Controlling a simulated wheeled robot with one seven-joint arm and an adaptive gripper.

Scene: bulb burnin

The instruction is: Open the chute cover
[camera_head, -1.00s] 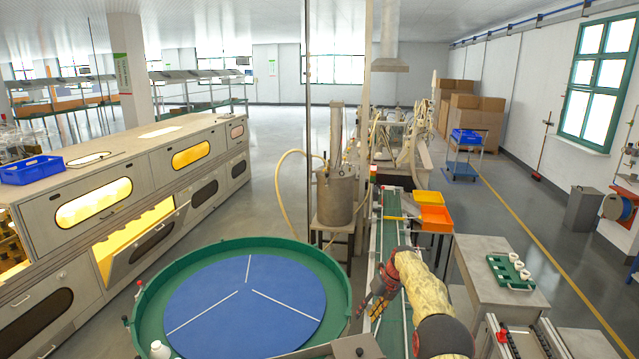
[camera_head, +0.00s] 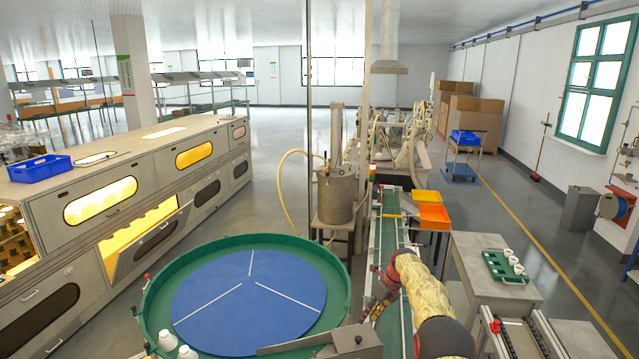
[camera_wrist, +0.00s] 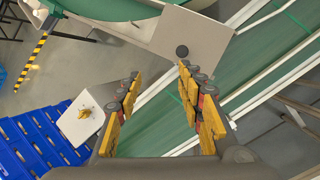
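The chute cover looks to be the grey plate with a dark round knob at the turntable's near right edge; the plate (camera_head: 335,347) and knob (camera_head: 358,339) show at the bottom of the head view. In the wrist view the plate (camera_wrist: 178,28) is at the top centre, its knob (camera_wrist: 182,51) near its lower edge. My gripper (camera_wrist: 158,75) is open and empty, with yellow-padded fingers apart. The knob appears just beyond the right fingertip; I see no grip on it. In the head view my gripper (camera_head: 372,296) is over the conveyor's left side, partly hidden by my arm.
The green-rimmed blue turntable (camera_head: 248,292) is left of my arm. A green conveyor (camera_head: 388,245) runs away under my arm. A grey table (camera_head: 490,262) with a green tray stands right. Blue slatted pallets (camera_wrist: 40,140) show at lower left in the wrist view. Floor is clear farther back.

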